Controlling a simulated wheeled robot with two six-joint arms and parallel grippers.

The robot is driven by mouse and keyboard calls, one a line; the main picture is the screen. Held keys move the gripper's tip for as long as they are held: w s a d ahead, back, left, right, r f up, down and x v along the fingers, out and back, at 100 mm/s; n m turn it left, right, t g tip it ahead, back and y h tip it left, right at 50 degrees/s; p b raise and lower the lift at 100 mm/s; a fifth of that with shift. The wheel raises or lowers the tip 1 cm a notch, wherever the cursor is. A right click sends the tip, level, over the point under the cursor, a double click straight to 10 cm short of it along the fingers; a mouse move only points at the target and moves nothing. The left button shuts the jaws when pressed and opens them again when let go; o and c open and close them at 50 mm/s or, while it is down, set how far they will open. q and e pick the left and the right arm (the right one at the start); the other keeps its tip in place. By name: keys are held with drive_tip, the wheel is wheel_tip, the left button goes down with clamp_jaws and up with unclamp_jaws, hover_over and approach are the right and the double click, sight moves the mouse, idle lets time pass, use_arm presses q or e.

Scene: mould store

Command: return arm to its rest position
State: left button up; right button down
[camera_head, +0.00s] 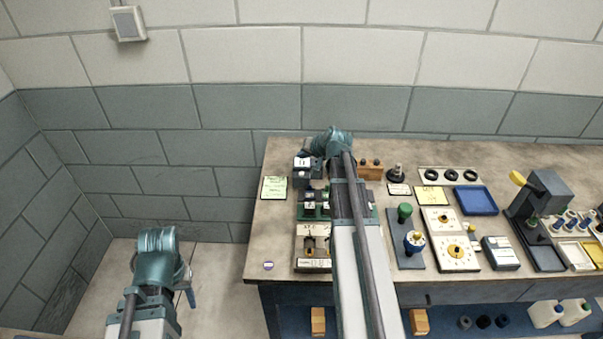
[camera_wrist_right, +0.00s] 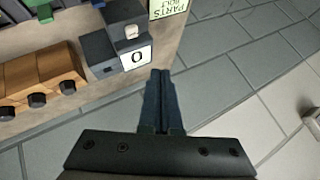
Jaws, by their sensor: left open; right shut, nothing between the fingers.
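My right arm (camera_head: 352,220) reaches across the table to its far left part, with its wrist (camera_head: 333,142) near the back edge. In the right wrist view my right gripper (camera_wrist_right: 160,88) is shut with nothing between its fingers. Its fingertips are close to the table edge, just beside a dark box labelled 0 (camera_wrist_right: 128,35); I cannot tell whether they touch. My left arm's wrist (camera_head: 157,258) is low at the left, off the table, over the floor. My left gripper (camera_head: 190,290) is open and empty, partly hidden by its own wrist.
The table (camera_head: 275,235) holds a wooden block with dark knobs (camera_wrist_right: 40,80), a green card (camera_head: 274,188), a green-knobbed stand (camera_head: 405,235), a blue tray (camera_head: 475,200) and a dark press (camera_head: 540,200). Bottles (camera_head: 545,313) stand on the lower shelf. The floor left of the table is clear.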

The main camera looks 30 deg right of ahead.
idle(0.3)
drive_tip(key=s+a+f+n+g+y, duration=0.1)
drive_tip(key=s+a+f+n+g, duration=0.15)
drive_tip(key=a, duration=0.55)
drive_tip(key=s+a+f+n+g, duration=0.15)
drive_tip(key=s+a, duration=0.25)
drive_tip(key=a, duration=0.5)
drive_tip(key=s+a+f+n+g+y, duration=0.1)
drive_tip(key=s+a+n, duration=0.15)
drive_tip(key=a, duration=0.55)
drive_tip(key=s+a+n+g+h, duration=0.2)
drive_tip(key=s+a, duration=0.4)
drive_tip(key=s, duration=0.2)
drive_tip(key=s+a+f+n+g+h, duration=0.1)
drive_tip(key=s+a+n+g+h, duration=0.1)
drive_tip(key=s+a, duration=0.4)
drive_tip(key=s+n, duration=0.1)
drive_tip(key=s, duration=0.2)
drive_tip(key=shift+f+g, duration=0.3)
